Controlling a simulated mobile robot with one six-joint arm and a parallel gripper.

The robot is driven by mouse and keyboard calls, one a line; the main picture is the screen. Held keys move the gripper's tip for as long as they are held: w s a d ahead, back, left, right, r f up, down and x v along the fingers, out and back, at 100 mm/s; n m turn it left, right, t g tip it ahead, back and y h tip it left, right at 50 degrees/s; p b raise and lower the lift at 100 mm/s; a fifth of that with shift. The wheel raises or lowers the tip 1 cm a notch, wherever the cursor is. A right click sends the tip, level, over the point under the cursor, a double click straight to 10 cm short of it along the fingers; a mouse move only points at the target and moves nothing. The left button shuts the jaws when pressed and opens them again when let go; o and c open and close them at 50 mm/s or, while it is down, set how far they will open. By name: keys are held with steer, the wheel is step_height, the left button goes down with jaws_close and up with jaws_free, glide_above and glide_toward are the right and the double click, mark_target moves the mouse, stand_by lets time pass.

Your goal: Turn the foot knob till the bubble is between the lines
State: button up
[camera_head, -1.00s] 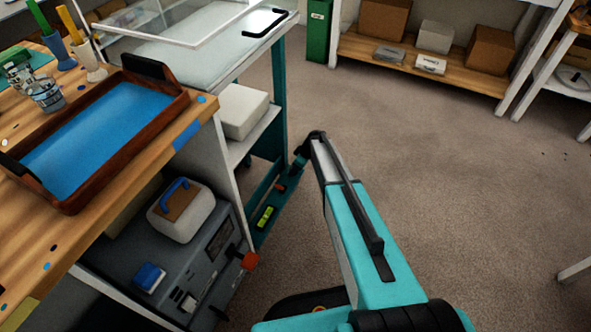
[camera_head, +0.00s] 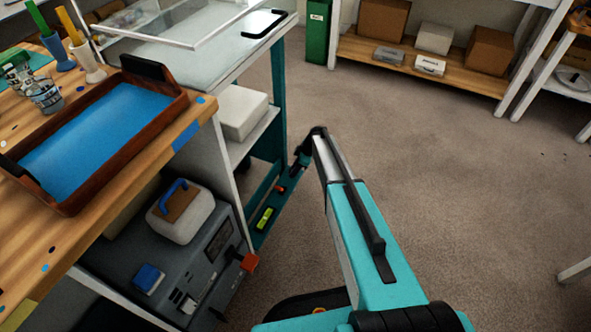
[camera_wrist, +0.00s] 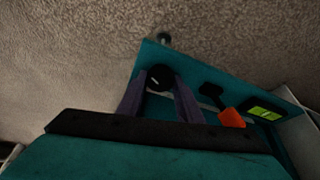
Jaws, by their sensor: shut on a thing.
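The black foot knob (camera_wrist: 158,77) sits at the end of the teal foot rail, with a pale mark on its face. In the wrist view my gripper (camera_wrist: 161,88) has one finger on each side of the knob and is shut on it. The yellow-green level vial (camera_wrist: 265,114) lies on the rail to the right of the knob. It also shows in the head view (camera_head: 265,218), with dark marks across it. The bubble is too small to place against the lines. In the head view the knob is hidden behind my wrist.
An orange-tipped lever (camera_wrist: 231,118) stands on the rail between knob and vial. Left of the rail are a grey machine (camera_head: 205,255) with a red part and a wooden table (camera_head: 60,250) bearing a blue-filled tray (camera_head: 181,104). The carpet (camera_head: 430,160) to the right is clear.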

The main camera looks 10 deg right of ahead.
steer(key=o, duration=0.8)
steer(key=shift+s+a, duration=0.15)
steer(key=shift+a, duration=0.1)
steer(key=shift+o, duration=1.2)
steer(key=shift+d, duration=0.1)
steer(key=shift+r, duration=0.1)
steer(key=p+v, duration=0.2)
steer(key=v, duration=1.1)
steer(key=shift+d+r+p, duration=0.2)
steer(key=shift+r+p, duration=0.1)
steer(key=shift+p, duration=0.1)
